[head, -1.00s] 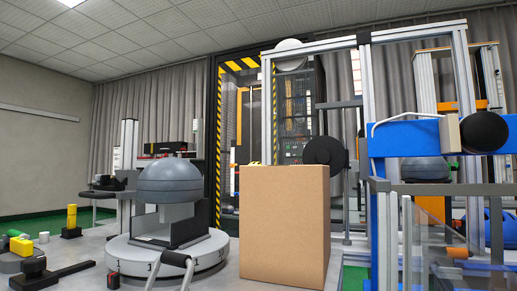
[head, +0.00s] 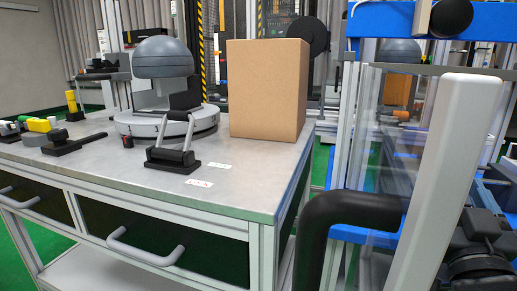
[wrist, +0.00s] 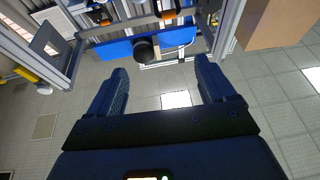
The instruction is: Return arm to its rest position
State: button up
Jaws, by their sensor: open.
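My gripper (wrist: 158,92) shows in the wrist view with its two dark blue fingers spread wide apart. The gripper does not show in the head view.
A metal workbench (head: 110,165) with drawers stands at the left and carries a cardboard box (head: 267,92), a grey dome on a round base (head: 163,58) and a black clamp (head: 173,158). A blue-framed rig (head: 395,22) with clear panels stands at the right.

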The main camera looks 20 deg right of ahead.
jog(key=s+a+f+n+g+y, duration=0.1)
jog(key=s+a+f+n+y, duration=0.1)
jog(key=s+a+f+y, duration=0.35)
jog(key=s+a+f+n+y, duration=0.3)
jog(key=s+a+f, duration=0.3)
jog(key=f, duration=0.4)
jog(key=s+a+f+g+y, duration=0.1)
jog(key=s+a+f+g, duration=0.15)
jog(key=s, duration=0.65)
jog(key=s+a+f+g+y, duration=0.1)
jog(key=s+a+f+y, duration=0.15)
jog(key=s, duration=0.65)
notch_tip(320, 180, up, 34)
jog(key=p, duration=3.3)
jog(key=shift+a+f+n+h, duration=0.15)
jog(key=shift+a+n+h, duration=0.15)
jog(key=shift+n, duration=0.1)
jog(key=shift+d, duration=0.1)
